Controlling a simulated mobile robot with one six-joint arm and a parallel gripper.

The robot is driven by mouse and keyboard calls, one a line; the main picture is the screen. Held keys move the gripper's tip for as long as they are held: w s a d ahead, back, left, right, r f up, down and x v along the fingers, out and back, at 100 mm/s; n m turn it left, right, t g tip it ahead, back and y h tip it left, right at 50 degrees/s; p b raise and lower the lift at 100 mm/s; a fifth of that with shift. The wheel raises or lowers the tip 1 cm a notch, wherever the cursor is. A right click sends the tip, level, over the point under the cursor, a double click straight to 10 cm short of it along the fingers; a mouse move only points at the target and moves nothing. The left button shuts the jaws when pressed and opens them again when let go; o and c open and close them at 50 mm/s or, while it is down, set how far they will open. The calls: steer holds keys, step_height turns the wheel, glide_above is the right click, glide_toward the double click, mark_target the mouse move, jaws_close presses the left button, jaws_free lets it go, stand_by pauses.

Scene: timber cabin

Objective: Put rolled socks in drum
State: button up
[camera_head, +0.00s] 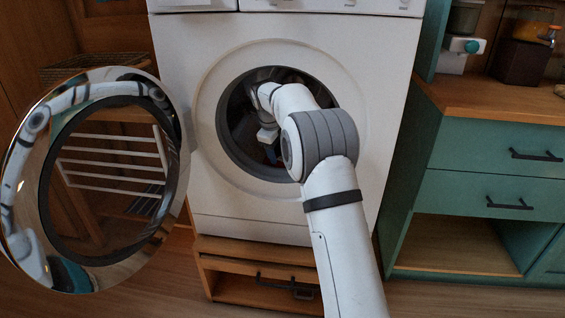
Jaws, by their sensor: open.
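The washing machine (180,75) is white, with its round front opening facing me. Its dark drum (236,120) shows around my arm. The round door (172,150) is swung open to the left, with a shiny rim. My gripper (269,146) is inside the drum opening, pointing down, and is open. Its fingers are small and dark against the drum. A small patch of blue and red (278,157) shows just below the gripper inside the drum; I cannot tell whether it is the rolled socks. My arm hides the right part of the opening.
The machine stands on a wooden base with a drawer (225,287). A green cabinet (455,195) with a wooden top is close on the right. A white rack (110,165) shows through the open door. Wooden floor is clear in front at left.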

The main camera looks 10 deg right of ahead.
steer(key=s+d+f+n+g+y, duration=0.1)
steer(key=s+d+f+n+y, duration=0.1)
steer(key=s+n, duration=2.4)
steer(key=s, duration=1.9)
steer(key=shift+g, duration=0.3)
